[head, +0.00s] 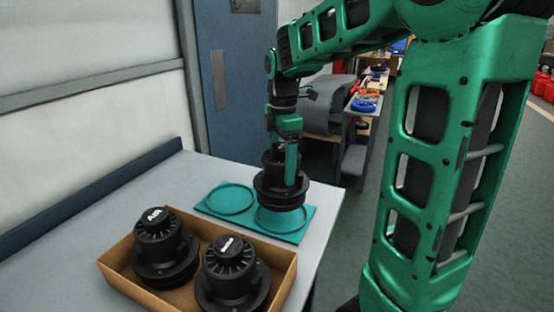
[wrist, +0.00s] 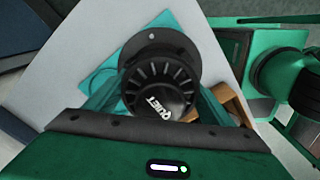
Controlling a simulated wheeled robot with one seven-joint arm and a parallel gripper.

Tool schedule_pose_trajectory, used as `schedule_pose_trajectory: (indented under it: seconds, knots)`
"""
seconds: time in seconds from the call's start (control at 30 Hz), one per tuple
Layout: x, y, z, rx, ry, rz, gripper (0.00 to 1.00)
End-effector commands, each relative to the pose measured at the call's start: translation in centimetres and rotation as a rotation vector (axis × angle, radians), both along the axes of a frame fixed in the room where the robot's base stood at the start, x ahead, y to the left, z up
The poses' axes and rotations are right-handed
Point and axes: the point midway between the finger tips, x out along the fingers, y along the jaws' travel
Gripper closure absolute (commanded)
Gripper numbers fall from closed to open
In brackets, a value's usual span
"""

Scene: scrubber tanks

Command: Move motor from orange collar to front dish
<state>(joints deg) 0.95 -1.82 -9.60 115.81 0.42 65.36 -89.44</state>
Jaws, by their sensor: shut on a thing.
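My gripper (head: 285,160) is shut on a black motor (head: 279,192) with a wide flange. It holds the motor upright over the right-hand ring-shaped dish (head: 285,229) of a teal plate (head: 260,228). I cannot tell whether the flange touches the dish. The left-hand ring dish (head: 230,199) is empty. In the wrist view the motor (wrist: 158,88) sits between the fingers, its ribbed cap reading "QUIET". The teal plate (wrist: 94,78) shows partly behind it. I see no orange collar.
A cardboard box (head: 188,307) stands at the front of the grey table (head: 190,172). It holds two black motors, one marked "AIR" (head: 162,240) and another (head: 230,270) to its right. A wall is at left. The table's right edge is close to the plate.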

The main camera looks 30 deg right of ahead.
Motion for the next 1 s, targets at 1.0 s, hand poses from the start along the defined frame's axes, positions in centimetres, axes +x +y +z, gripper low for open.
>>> schedule_pose_trajectory:
  seconds: [1.0]
  knots:
    - [0.0,-0.1,-3.5,-0.001,-0.003,-0.002,0.87]
